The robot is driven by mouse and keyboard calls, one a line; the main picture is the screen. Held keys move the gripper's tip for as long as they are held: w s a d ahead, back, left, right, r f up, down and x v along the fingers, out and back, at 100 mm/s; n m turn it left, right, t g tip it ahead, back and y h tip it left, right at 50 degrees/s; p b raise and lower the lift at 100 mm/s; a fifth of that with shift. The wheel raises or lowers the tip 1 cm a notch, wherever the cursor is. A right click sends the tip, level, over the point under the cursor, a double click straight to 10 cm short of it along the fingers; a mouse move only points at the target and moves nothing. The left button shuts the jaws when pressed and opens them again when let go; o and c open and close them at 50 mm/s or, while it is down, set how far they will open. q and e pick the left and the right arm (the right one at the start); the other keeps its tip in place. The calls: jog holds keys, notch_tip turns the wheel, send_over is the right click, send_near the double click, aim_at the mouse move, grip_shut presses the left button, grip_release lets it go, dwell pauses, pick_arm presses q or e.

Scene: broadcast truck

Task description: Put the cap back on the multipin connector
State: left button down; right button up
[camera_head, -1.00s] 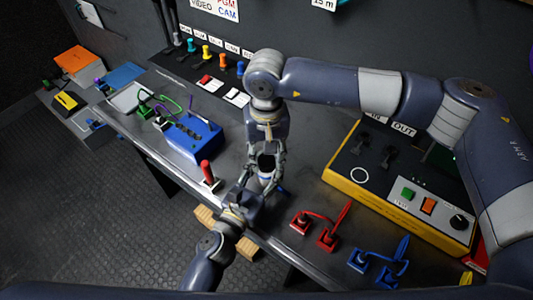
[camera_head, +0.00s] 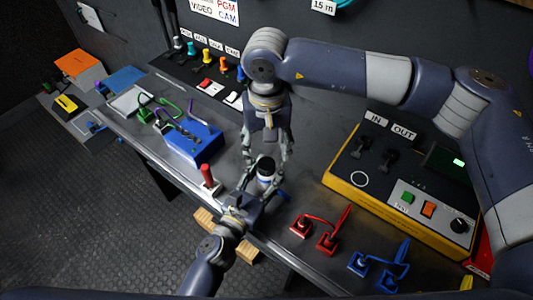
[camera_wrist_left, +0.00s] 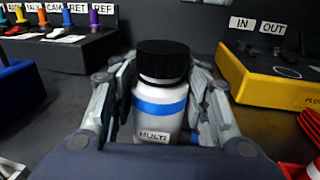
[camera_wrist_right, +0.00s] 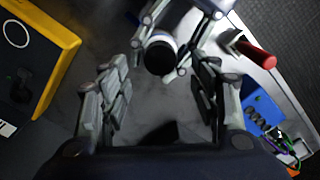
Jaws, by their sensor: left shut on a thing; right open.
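The multipin connector (camera_wrist_left: 160,108) is a white cylinder with a blue band and a "MULTI" label. It stands upright between the fingers of my left gripper (camera_head: 258,190), which is shut on it. The black ribbed cap (camera_wrist_left: 163,61) sits on top of the connector, and looks level in the left wrist view. The cap also shows in the head view (camera_head: 266,165) and in the right wrist view (camera_wrist_right: 160,57). My right gripper (camera_head: 267,150) is open and empty, just above and behind the cap. The threads under the cap are hidden.
A yellow-edged panel (camera_head: 345,187) with IN and OUT labels stands at the right. Red cable plugs (camera_head: 327,240) and blue ones (camera_head: 378,265) lie on the bench front. A blue box (camera_head: 197,143) and a red-handled item (camera_head: 207,177) are to the left.

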jog(key=o, duration=0.6)
jog(key=shift+c, duration=0.2)
jog(key=shift+r, duration=0.1)
notch_tip(320, 180, up, 12)
dwell(0.3)
pick_arm(q)
jog(key=c, duration=0.8)
grip_release()
jog(key=v, duration=1.2)
